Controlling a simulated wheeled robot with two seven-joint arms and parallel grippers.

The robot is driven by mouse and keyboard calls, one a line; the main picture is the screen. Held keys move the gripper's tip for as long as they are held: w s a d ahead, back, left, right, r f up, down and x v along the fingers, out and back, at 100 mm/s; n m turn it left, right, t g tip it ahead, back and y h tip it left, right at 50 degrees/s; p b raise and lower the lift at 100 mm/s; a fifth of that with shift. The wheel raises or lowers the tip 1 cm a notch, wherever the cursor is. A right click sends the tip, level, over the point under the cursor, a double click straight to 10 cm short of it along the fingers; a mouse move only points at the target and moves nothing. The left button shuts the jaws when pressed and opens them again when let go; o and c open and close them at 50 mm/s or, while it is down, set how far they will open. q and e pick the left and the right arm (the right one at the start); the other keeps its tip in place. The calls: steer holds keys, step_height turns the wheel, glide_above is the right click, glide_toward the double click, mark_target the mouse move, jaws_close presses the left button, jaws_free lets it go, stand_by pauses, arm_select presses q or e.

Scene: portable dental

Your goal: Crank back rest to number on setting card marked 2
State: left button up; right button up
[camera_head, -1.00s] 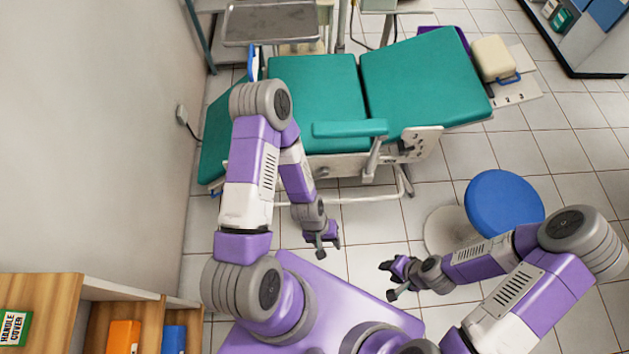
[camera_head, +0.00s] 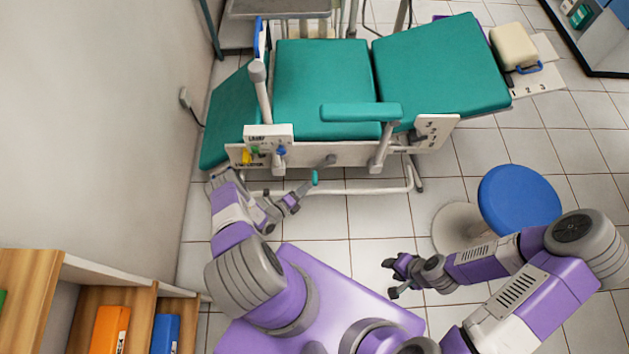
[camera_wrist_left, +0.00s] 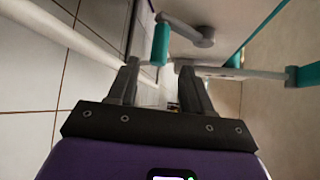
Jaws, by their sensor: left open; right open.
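The crank's grey arm (camera_head: 322,166) hangs at the front of the chair's side rail, with a teal grip (camera_head: 315,178) at its end. The left wrist view shows the teal grip (camera_wrist_left: 161,45) just beyond my fingertips, roughly between their lines. My left gripper (camera_head: 301,190) is open and empty, close to the grip; contact is not visible. My right gripper (camera_head: 387,277) is open and empty above the floor. The teal back rest (camera_head: 440,66) is tilted at the right. A white card (camera_head: 548,78) marked 1, 2, 3 lies beyond its right end. A pale plate with holes (camera_head: 438,128) is below the back rest.
A teal armrest (camera_head: 360,112) and a white control box (camera_head: 268,133) with coloured knobs stand on the near side. A blue stool (camera_head: 518,200) is at right. A low white bar (camera_head: 372,190) runs under the chair. Wooden shelves (camera_head: 90,295) are at lower left.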

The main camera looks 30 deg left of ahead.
mark_target(314, 179)
arm_select(q)
steer(key=x, duration=0.2)
steer(key=b+x, duration=0.1)
steer(key=x, duration=0.2)
steer(key=b+x, duration=0.1)
steer(key=x, duration=0.1)
steer(key=shift+w+a, duration=0.25)
steer(key=shift+w, duration=0.05)
steer(key=shift+c, duration=0.3)
jaws_close()
